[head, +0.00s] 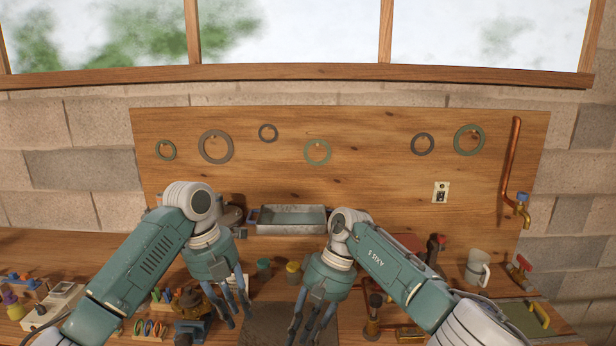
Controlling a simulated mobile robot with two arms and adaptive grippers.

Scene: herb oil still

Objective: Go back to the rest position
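My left gripper (239,314) hangs fingers-down above the bench, left of the middle. Its fingers are apart and I see nothing between them. My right gripper (308,328) hangs fingers-down just right of it, over the front part of the bench. Its fingers also look apart, with nothing seen between them. The two grippers are separate from each other. The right fingertips come close to the lower picture edge.
A metal tray (291,219) stands at the back by the wooden board (370,180), where several rings hang. A dark mat (262,325) lies below the grippers. A mug (477,268) and a copper pipe (511,158) are at right. Small tools (150,328) crowd the left front.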

